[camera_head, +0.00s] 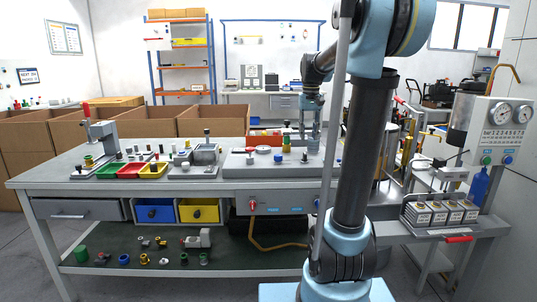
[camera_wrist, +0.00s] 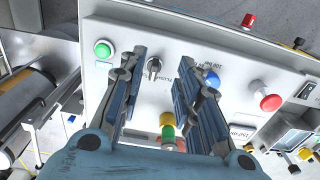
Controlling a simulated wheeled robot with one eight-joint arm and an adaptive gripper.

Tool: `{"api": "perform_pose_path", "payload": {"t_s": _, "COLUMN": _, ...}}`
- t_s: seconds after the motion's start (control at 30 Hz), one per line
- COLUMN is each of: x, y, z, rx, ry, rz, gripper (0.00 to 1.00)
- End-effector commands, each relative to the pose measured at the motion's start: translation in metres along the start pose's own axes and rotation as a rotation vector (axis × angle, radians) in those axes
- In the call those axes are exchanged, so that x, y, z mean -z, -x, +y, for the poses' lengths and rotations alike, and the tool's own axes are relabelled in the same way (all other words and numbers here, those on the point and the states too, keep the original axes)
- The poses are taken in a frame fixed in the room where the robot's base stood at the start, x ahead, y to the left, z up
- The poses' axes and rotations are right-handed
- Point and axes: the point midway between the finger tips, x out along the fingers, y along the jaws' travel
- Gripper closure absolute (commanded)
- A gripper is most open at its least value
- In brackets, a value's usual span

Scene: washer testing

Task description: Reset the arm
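My gripper (camera_head: 310,137) hangs pointing down over the right part of the workbench (camera_head: 60,172), above a grey test fixture (camera_head: 235,162). My arm stands upright in front and hides part of the bench behind it. In the wrist view, my gripper (camera_wrist: 168,82) has its two fingers well apart with nothing clamped between them. A light control panel (camera_wrist: 185,40) shows beyond the fingers, with a green button (camera_wrist: 103,48), a key switch (camera_wrist: 153,67), a blue knob (camera_wrist: 211,79) and a red button (camera_wrist: 268,99). A yellow-topped part (camera_wrist: 167,119) shows low between the fingers.
Red, green and yellow trays (camera_head: 114,170) and a small press (camera_head: 100,138) stand on the bench's left. A gauge unit (camera_head: 500,125) and several boxed blocks (camera_head: 438,212) are at the right. Cardboard boxes (camera_head: 210,121) stand behind. The lower shelf holds small parts.

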Motion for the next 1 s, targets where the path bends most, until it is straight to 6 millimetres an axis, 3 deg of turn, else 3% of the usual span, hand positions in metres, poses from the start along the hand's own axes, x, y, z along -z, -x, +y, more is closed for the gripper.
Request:
{"api": "perform_pose_path", "payload": {"t_s": 0.1, "x": -0.038, "y": -0.011, "z": -0.001, "rx": 0.0, "ry": 0.002, "rz": 0.016, "gripper": 0.69}}
{"api": "perform_pose_path", "payload": {"t_s": 0.47, "x": -0.139, "y": -0.057, "z": -0.002, "rx": -0.001, "ry": 0.008, "rz": 0.066, "gripper": 0.69}}
{"api": "perform_pose_path", "payload": {"t_s": 0.77, "x": -0.217, "y": -0.113, "z": -0.002, "rx": -0.002, "ry": 0.012, "rz": 0.107, "gripper": 0.69}}
{"api": "perform_pose_path", "payload": {"t_s": 1.0, "x": -0.271, "y": -0.168, "z": -0.003, "rx": -0.003, "ry": 0.016, "rz": 0.14, "gripper": 0.69}}
